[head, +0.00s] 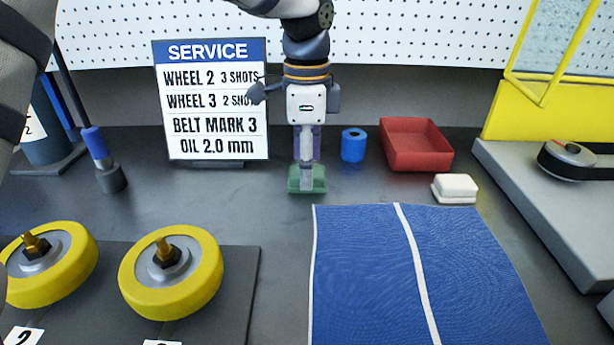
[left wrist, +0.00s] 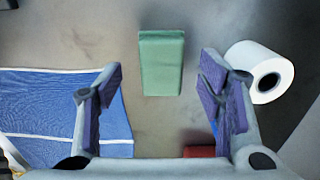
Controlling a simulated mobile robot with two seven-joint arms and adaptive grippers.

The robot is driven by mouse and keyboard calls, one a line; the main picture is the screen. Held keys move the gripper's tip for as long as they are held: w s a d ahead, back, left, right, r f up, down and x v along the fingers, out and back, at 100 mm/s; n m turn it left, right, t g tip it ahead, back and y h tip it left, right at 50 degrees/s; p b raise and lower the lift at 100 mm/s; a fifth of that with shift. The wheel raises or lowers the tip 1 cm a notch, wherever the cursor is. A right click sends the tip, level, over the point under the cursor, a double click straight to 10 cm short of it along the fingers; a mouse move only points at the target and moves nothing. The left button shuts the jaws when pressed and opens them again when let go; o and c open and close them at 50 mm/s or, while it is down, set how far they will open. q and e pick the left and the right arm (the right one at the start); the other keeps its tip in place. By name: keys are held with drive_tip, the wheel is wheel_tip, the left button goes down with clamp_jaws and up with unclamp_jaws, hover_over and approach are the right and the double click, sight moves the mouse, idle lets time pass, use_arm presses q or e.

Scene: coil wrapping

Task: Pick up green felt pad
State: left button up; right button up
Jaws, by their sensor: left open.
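The green felt pad (head: 293,184) lies on the dark bench, just behind the blue mat. My left gripper (head: 306,170) points down at it, with a finger covering the pad's middle in the head view. In the left wrist view the pad (left wrist: 161,65) shows as a green block ahead of the space between the open fingers (left wrist: 162,85). Bare bench shows between the pad and each finger, and nothing is held. The exact height of the fingertips over the pad is hard to tell. My right gripper is not in view.
The blue mat (head: 360,270) lies in front. A blue roll (head: 353,145), red tray (head: 418,146) and white block (head: 455,188) stand to the right. A white roll (left wrist: 260,70) is close by in the wrist view. Yellow wheels (head: 171,272) sit front left, a service sign (head: 211,100) behind.

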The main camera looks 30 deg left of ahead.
use_arm(q)
wheel_tip(320, 180, down, 2)
drive_tip(key=c, duration=1.2)
drive_tip(key=shift+w+r, duration=0.1)
drive_tip(key=shift+r, duration=0.25)
drive_tip(key=r, duration=0.4)
drive_tip(key=shift+s+d, duration=0.25)
drive_tip(key=shift+d, duration=0.15)
drive_tip(key=s+d+r, duration=0.7)
drive_tip(key=d+r, duration=0.1)
drive_tip(key=d, duration=0.3)
drive_tip(key=shift+r+p, duration=0.2)
drive_tip(key=shift+p, duration=0.15)
